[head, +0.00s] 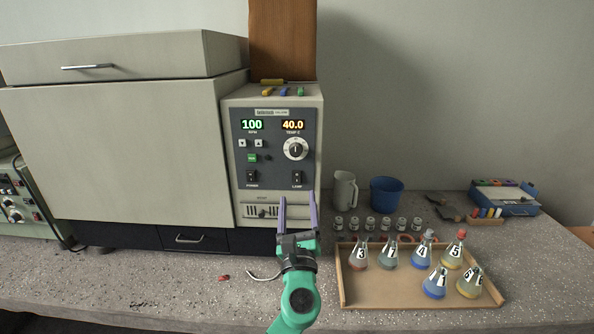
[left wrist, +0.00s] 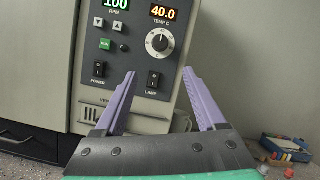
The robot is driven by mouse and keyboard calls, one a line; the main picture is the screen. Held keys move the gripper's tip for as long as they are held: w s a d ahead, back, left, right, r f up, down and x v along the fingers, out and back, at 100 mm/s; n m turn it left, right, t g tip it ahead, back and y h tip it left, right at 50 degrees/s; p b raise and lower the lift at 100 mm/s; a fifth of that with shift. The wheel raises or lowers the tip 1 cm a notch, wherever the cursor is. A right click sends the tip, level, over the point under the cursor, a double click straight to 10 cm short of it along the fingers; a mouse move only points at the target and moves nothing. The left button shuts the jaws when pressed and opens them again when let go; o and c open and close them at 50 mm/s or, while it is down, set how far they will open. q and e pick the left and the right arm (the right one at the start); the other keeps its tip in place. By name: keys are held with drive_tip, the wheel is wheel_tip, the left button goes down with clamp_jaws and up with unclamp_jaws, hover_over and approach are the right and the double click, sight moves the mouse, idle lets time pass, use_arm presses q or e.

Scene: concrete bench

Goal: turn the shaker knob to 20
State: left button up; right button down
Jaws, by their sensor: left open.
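The shaker (head: 150,135) is a large beige cabinet with a dark control panel at its right front. Its white round knob (head: 296,148) sits under the orange TEMP display (head: 293,125), which reads 40.0. The green RPM display (head: 252,125) reads 100. In the left wrist view the knob (left wrist: 159,41) shows a dark pointer cap, and its pointer looks roughly upward. My left gripper (head: 297,208) has purple fingers, open and empty, below the knob and in front of the lower panel. In the left wrist view the knob lies beyond and above the fingertips (left wrist: 160,78), not touched. My right gripper is not in view.
A wooden tray (head: 420,303) with several numbered flasks stands on the bench at right. Behind it are small jars, a white jug (head: 345,190) and a blue bucket (head: 386,193). A POWER switch (head: 252,178) and LAMP switch (head: 297,177) sit below the knob. A cable (head: 263,276) lies in front.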

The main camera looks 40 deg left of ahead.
sight(296, 154)
use_arm(q)
drive_tip(key=p+x, duration=0.1)
drive_tip(key=x, duration=0.3)
drive_tip(key=p+x, duration=0.2)
drive_tip(key=x, duration=0.3)
drive_tip(key=p+x, duration=0.1)
drive_tip(key=x, duration=0.4)
drive_tip(key=shift+s+r+p, duration=0.1)
drive_tip(key=shift+r+p, duration=0.25)
drive_tip(key=shift+w+a, duration=0.2)
drive_tip(key=shift+w, duration=0.05)
drive_tip(key=shift+c, duration=0.3)
clamp_jaws()
drive_tip(key=shift+d, duration=0.1)
